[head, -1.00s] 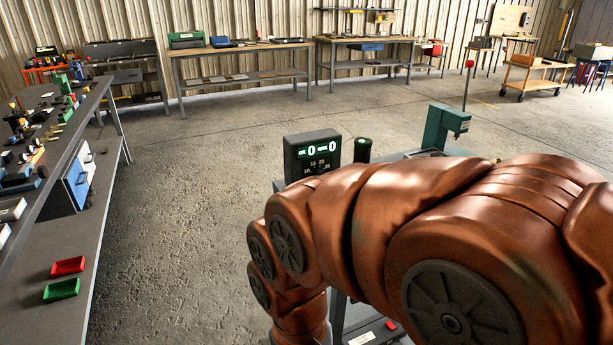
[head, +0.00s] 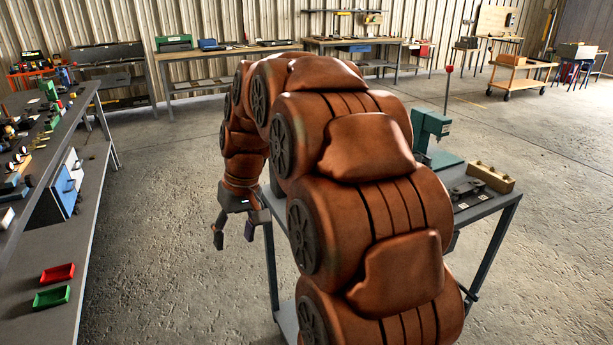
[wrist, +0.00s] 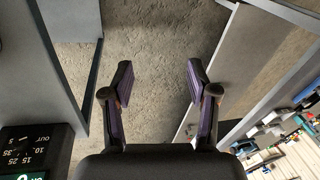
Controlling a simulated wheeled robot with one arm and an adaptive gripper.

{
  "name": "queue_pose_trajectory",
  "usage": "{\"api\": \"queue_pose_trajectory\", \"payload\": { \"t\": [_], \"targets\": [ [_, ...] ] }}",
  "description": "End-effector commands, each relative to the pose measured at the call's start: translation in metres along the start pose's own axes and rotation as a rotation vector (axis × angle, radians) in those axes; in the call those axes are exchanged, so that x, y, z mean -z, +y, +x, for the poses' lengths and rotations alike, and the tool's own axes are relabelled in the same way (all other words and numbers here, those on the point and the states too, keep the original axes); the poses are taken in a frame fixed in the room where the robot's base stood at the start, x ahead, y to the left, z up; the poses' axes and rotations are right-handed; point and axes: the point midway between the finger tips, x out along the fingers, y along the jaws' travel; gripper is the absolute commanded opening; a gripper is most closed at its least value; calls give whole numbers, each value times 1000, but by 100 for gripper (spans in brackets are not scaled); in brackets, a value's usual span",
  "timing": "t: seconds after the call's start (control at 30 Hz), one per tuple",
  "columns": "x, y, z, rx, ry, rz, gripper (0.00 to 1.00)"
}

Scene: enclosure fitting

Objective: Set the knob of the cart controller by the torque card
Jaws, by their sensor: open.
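My gripper (head: 233,237) hangs pointing down, left of the cart (head: 497,203) in the head view. In the wrist view my gripper (wrist: 160,82) has its fingers wide apart with nothing between them, over bare floor. A dark controller (wrist: 35,150) shows at the lower left of the wrist view, beside my gripper and apart from it. Printed scale numbers and part of a lit green display show on it. Its knob is not visible there. In the head view my arm hides the controller. I cannot make out a torque card.
A green press (head: 430,128) and a wooden block with pegs (head: 490,177) stand on the cart's right part. A long bench stands at the left, with a red tray (head: 58,273) and a green tray (head: 51,298) on its lower shelf. Floor lies open between bench and cart.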

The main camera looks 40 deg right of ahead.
Motion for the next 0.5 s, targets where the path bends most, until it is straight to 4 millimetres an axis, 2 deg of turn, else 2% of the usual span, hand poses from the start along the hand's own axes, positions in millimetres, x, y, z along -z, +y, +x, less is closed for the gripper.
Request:
{"api": "queue_pose_trajectory", "payload": {
  "t": [0.03, 0.2, 0.37, 0.5],
  "targets": [
    [18, 16, -6, 8, 21, 19, 59],
    [68, 69, -21, 28, 98, 57, 59],
    [105, 129, -34, 35, 171, 95, 59],
    [128, 188, -45, 29, 234, 127, 59]
  ]
}}
